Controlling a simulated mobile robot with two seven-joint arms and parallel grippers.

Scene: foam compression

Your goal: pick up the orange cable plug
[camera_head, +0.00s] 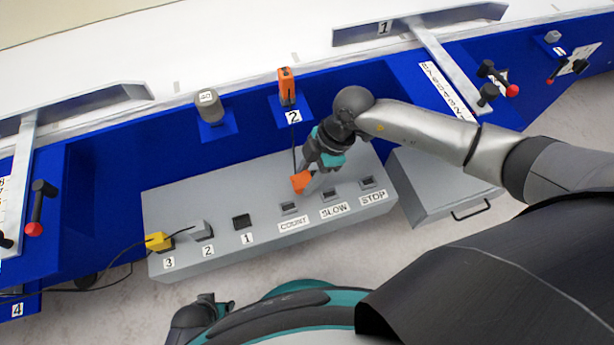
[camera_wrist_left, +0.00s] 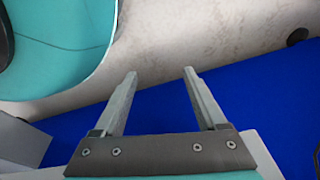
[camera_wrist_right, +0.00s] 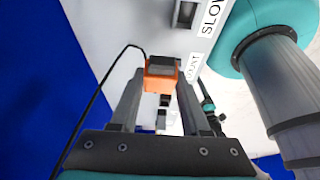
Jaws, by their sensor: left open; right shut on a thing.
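The orange cable plug (camera_head: 300,182) is in my right gripper (camera_head: 307,174), above the grey control box near the COUNT label. In the right wrist view the plug (camera_wrist_right: 161,72) sits between the tips of both fingers of the right gripper (camera_wrist_right: 160,80). A black cable runs from it off to the left. My left gripper (camera_wrist_left: 160,75) is open and empty in the left wrist view, over the floor and blue surface. In the head view the left gripper's fingers are hard to make out.
The grey box (camera_head: 225,255) carries sockets labelled 3, 2, 1 and COUNT, SLOW, STOP. A yellow plug (camera_head: 159,242) is at socket 3 and a grey plug (camera_head: 200,230) at socket 2. Socket 1 (camera_head: 241,221) looks empty. An orange device (camera_head: 286,86) stands behind label 2.

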